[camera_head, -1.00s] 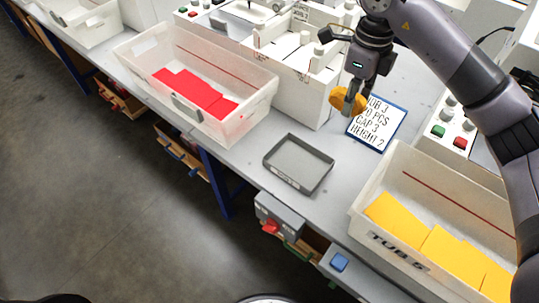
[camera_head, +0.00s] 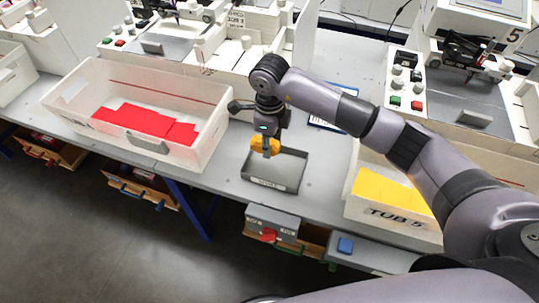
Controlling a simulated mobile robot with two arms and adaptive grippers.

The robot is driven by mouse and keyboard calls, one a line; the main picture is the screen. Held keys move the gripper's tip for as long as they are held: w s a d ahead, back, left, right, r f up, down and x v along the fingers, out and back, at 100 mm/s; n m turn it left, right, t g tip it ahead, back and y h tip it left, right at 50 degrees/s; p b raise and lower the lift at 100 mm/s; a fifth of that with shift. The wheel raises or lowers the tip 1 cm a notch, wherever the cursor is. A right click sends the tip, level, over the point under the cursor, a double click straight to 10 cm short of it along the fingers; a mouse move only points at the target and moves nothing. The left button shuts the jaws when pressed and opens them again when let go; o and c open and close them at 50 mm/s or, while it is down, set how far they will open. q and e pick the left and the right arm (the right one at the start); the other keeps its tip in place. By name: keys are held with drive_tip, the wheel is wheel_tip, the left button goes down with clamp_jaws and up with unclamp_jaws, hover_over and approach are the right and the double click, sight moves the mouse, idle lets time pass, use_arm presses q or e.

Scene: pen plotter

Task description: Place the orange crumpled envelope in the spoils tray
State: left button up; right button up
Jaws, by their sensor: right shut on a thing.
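The orange crumpled envelope (camera_head: 258,144) is a small orange lump held in my right gripper (camera_head: 267,153). The gripper points down and is shut on it. The envelope is over the far left part of the grey spoils tray (camera_head: 284,187), a shallow open tray with a label on its front wall. From this angle I cannot tell how high the envelope is above the tray floor. The tray looks empty apart from what the gripper hides. My left gripper is not in view.
A white tub with red sheets (camera_head: 146,121) stands left of the tray. A tub with yellow sheets (camera_head: 396,213) stands to the right, partly behind my right arm. A job card (camera_head: 318,122) lies behind the tray, mostly covered. A grey box with a red knob (camera_head: 269,236) is on the bench front.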

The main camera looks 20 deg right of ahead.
sight(270, 166)
wheel_tip(270, 166, down, 3)
drive_tip(key=shift+r, duration=0.1)
wheel_tip(270, 166, down, 4)
drive_tip(key=shift+p, duration=0.45)
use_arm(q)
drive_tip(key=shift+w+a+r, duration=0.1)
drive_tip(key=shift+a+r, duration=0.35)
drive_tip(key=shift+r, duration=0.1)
use_arm(e)
drive_tip(key=shift+f, duration=0.25)
drive_tip(key=o, duration=0.8)
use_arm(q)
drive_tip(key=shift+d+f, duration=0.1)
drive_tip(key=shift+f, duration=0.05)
use_arm(e)
drive_tip(key=shift+r, duration=0.1)
